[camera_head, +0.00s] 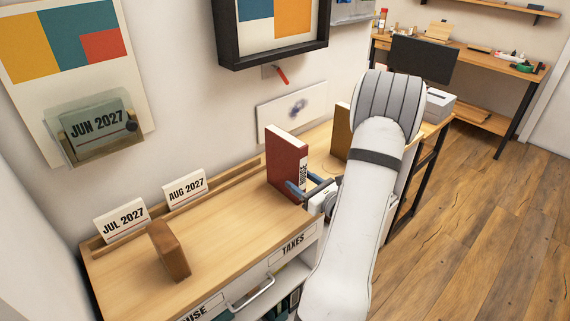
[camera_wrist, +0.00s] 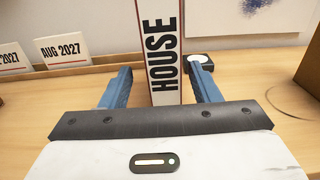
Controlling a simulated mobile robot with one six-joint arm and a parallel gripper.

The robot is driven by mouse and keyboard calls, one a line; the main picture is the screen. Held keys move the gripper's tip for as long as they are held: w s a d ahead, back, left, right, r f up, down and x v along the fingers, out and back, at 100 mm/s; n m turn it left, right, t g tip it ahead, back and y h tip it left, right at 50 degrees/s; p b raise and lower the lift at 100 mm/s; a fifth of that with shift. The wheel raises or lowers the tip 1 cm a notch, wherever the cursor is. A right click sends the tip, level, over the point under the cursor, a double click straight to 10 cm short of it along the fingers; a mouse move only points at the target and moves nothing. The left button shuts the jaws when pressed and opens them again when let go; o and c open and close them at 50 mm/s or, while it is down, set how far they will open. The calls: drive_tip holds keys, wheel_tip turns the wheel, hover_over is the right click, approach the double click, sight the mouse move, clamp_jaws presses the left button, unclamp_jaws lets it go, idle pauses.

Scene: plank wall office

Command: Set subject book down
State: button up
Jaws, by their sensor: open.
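A red book (camera_head: 286,163) with a white spine lettered "HOUSE" stands upright on the wooden top of a low cabinet (camera_head: 215,230). In the wrist view the book's spine (camera_wrist: 161,50) faces me, between the two blue fingers. My gripper (camera_head: 305,186) is open, one finger on each side of the book. In the wrist view my gripper (camera_wrist: 162,88) shows gaps between the fingers and the book. The book's lower end is partly hidden behind the gripper body.
A brown wooden block (camera_head: 168,250) stands on the cabinet top at the left. Cards reading JUL 2027 (camera_head: 121,220) and AUG 2027 (camera_head: 186,188) stand in a rail along the wall. A brown upright piece (camera_head: 341,131) stands right of the book. Bare top lies between block and book.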

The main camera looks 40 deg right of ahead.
sight(291, 172)
drive_tip(key=w+p, duration=0.1)
drive_tip(key=w, duration=0.4)
drive_tip(key=shift+w+r, duration=0.1)
drive_tip(key=shift+w, duration=0.2)
clamp_jaws()
